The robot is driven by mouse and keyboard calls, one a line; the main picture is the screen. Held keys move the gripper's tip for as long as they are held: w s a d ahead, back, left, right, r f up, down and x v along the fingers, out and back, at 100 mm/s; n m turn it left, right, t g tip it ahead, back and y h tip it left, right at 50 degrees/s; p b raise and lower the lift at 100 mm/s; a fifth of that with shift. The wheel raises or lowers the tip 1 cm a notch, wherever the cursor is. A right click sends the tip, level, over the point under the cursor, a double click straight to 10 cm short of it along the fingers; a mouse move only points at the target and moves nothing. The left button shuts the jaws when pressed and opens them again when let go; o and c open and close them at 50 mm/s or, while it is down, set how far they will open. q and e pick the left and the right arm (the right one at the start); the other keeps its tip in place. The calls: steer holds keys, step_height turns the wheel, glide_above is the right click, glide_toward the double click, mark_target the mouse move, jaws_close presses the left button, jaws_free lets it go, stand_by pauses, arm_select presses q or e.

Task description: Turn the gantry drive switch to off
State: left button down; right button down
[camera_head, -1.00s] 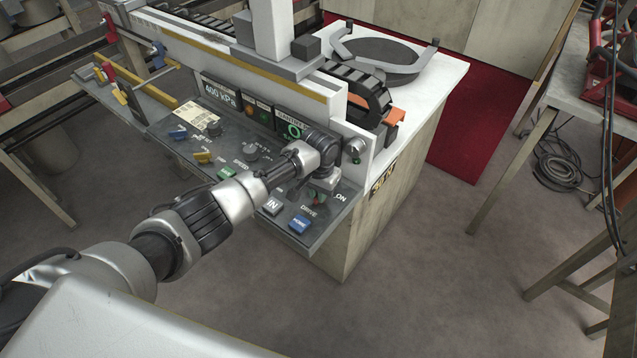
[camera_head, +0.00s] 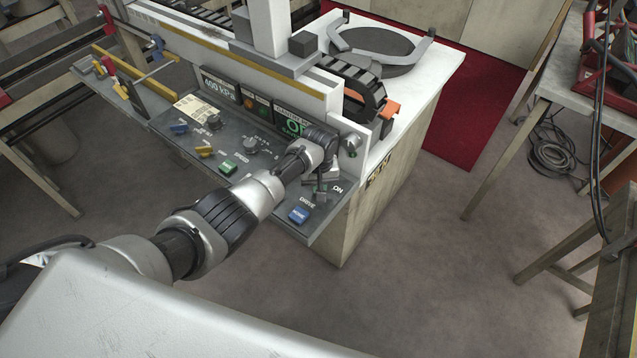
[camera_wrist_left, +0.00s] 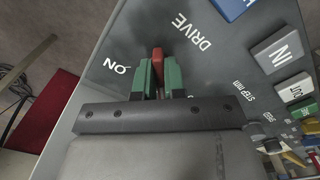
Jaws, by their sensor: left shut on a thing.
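The drive switch has a red lever (camera_wrist_left: 157,60) on the dark control panel (camera_wrist_left: 225,60), between the printed words ON and DRIVE in the left wrist view. My left gripper (camera_wrist_left: 159,76) is shut on this lever, with one green finger on each side. The lever's lower part and pivot are hidden by the gripper. In the head view my left gripper (camera_head: 320,190) is at the panel's right end, left of the ON label. A gantry display (camera_head: 292,123) above shows green letters beginning "OF"; my arm covers the rest. My right gripper is not in view.
A blue HOME button (camera_head: 299,215) is close in front of the gripper. Green (camera_head: 227,167) and yellow (camera_head: 204,151) controls are further left. A round silver knob (camera_head: 351,144) is on the upright behind the gripper. The floor right of the cabinet is open.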

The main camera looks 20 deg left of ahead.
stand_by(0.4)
arm_select(q)
steer(key=c, duration=1.2)
jaws_free()
steer(key=shift+r, duration=0.65)
step_height(320, 180, up, 10)
steer(key=shift+f, duration=0.2)
